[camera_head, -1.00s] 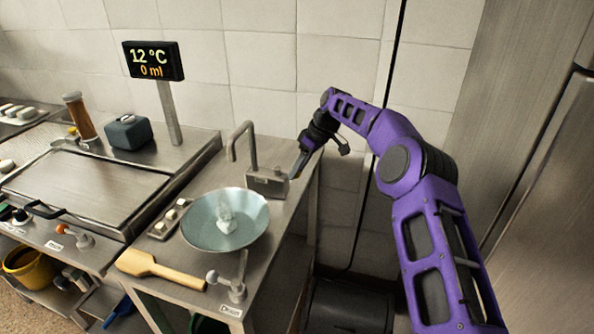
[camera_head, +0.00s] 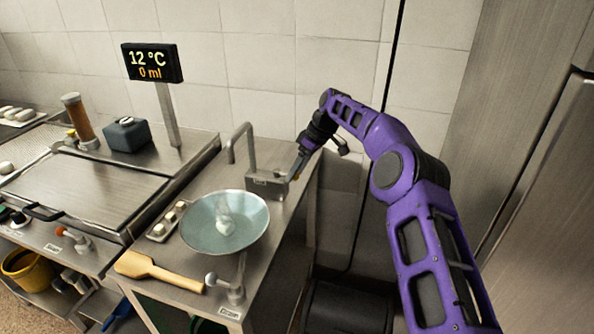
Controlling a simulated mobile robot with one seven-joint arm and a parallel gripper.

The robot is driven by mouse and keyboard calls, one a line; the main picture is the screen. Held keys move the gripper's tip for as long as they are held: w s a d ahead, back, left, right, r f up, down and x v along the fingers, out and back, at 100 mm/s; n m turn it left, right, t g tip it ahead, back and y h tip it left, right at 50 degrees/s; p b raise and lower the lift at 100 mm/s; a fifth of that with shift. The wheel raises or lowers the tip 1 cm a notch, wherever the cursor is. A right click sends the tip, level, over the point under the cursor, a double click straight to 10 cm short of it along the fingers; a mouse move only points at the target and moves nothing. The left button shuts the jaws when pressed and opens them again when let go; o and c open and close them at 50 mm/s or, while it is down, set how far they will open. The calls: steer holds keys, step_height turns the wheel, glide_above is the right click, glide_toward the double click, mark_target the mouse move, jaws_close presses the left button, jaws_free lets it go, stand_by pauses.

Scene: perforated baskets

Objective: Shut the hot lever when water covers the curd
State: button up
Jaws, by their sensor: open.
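A white lump of curd (camera_head: 225,227) sits in the middle of a shallow pale-blue bowl (camera_head: 252,232) on the steel counter. I cannot make out any water around it. My gripper (camera_head: 318,160) is open, just right of the box. One finger reaches down close to the box's right end; touching or apart is unclear. The hot lever cannot be told apart there. A display (camera_head: 152,62) reads 12 °C and 0 ml.
A wooden paddle (camera_head: 155,269) lies left of a small lever (camera_head: 233,287) on the front edge. A small tray (camera_head: 167,222) of white pieces touches or nearly touches the bowl's left. A griddle (camera_head: 85,190) fills the left. A tiled wall stands behind my gripper.

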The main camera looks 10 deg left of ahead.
steer(key=v, duration=1.2)
steer(key=shift+a, duration=0.1)
